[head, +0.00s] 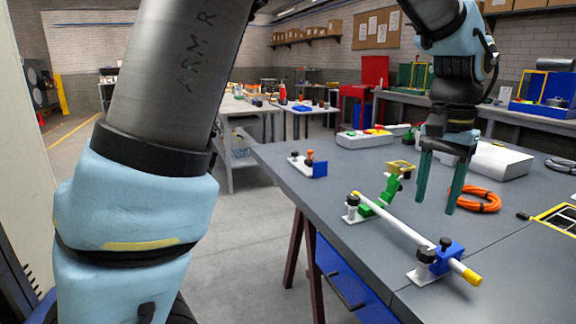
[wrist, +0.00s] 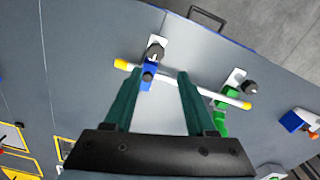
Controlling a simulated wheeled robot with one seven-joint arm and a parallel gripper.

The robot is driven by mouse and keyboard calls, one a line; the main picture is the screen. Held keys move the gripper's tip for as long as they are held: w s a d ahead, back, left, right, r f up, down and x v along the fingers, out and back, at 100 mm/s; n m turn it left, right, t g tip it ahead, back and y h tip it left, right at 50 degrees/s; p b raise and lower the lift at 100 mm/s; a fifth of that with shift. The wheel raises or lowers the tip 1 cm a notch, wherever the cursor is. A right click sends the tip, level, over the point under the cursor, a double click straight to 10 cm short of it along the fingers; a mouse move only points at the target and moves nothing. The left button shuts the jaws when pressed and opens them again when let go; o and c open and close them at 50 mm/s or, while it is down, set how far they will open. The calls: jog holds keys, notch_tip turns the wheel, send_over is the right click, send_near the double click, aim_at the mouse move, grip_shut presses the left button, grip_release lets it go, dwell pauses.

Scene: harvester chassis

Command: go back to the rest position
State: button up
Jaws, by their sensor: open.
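My gripper (head: 439,186) is open and empty, fingers pointing down, above the grey workbench (head: 318,200). In the wrist view its two green fingers (wrist: 154,88) stand apart with nothing between them but bench surface and part of the rod behind. A white rod (head: 405,230) with yellow ends rests across two small supports. One support has a blue block (head: 449,257) and a black knob; the other has a green piece (head: 383,195) and a black knob. In the head view the rod lies nearer the camera than my gripper. No contact with the gripper shows.
An orange cable coil (head: 479,200) lies to the right of my gripper. A white box with coloured buttons (head: 365,138) and a small blue-and-white fixture (head: 309,164) stand farther back. A yellow-framed black panel (head: 560,218) is at the right. Open floor lies left of the bench.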

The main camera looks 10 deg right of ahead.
jog(key=w+a+f+n, duration=0.3)
jog(key=w+a, duration=0.3)
jog(key=a, duration=0.5)
jog(key=w+a+f+n, duration=0.35)
jog(key=w+a, duration=0.25)
jog(key=a, duration=0.5)
jog(key=s+a+f+n, duration=0.1)
jog(key=a+f+n, duration=0.1)
jog(key=a, duration=0.7)
jog(key=s+a+f+n+t, duration=0.1)
jog(key=s+a+f+n, duration=0.1)
jog(key=a, duration=0.7)
jog(key=shift+f+t, duration=0.3)
jog(key=shift+f, duration=0.15)
jog(key=shift+d, duration=0.1)
jog(key=shift+c, duration=0.4)
